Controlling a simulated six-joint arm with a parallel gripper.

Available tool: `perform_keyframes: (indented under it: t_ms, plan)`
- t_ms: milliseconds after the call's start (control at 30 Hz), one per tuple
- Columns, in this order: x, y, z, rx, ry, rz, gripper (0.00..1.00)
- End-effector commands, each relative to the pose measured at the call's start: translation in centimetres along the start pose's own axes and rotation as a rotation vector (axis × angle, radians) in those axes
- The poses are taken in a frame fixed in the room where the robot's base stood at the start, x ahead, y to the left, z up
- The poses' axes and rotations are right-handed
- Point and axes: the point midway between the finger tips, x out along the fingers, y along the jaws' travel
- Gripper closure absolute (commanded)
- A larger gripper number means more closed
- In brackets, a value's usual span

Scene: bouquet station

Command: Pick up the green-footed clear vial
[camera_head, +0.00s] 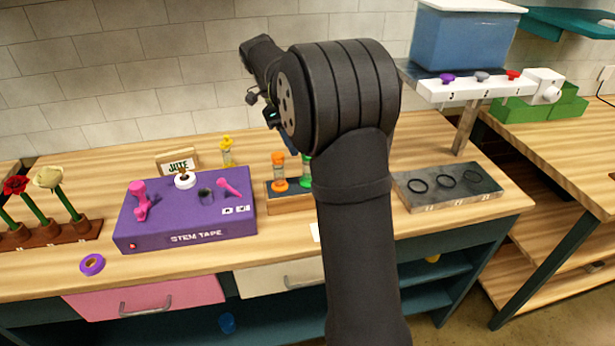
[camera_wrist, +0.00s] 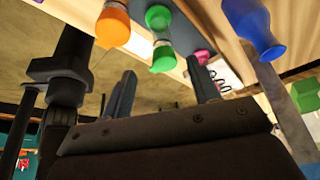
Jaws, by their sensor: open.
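The green-footed clear vial (camera_head: 306,171) stands in a low wooden rack, partly hidden behind my arm in the head view. An orange-footed vial (camera_head: 279,172) stands just left of it. In the wrist view the green vial (camera_wrist: 162,56) is near the top middle, with the orange one (camera_wrist: 112,26) to its left. My gripper (camera_wrist: 163,80) is open, its two fingers apart with nothing between them. The green vial appears beyond the fingertips, apart from them. In the head view the fingers cannot be made out clearly.
A blue object (camera_wrist: 258,28) and a pink one (camera_wrist: 203,56) show to the right in the wrist view. The purple stem tape box (camera_head: 185,222) is left of the rack. A grey tray with black rings (camera_head: 452,192) lies to the right. A yellow-footed vial (camera_head: 227,152) stands behind.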

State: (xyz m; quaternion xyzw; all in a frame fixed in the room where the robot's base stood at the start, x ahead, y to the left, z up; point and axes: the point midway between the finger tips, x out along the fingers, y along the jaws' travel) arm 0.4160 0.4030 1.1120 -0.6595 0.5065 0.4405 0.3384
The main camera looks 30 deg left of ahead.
Motion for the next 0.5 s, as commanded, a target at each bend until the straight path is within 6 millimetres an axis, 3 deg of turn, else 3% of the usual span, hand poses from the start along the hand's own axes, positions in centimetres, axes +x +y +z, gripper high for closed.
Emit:
perform_keyframes:
  t_ms: [133,500]
  plan:
    - [2.7,0.0,0.0,-0.001,0.001,0.002,0.44]
    - [6.2,-0.3,0.1,0.000,0.002,0.003,0.44]
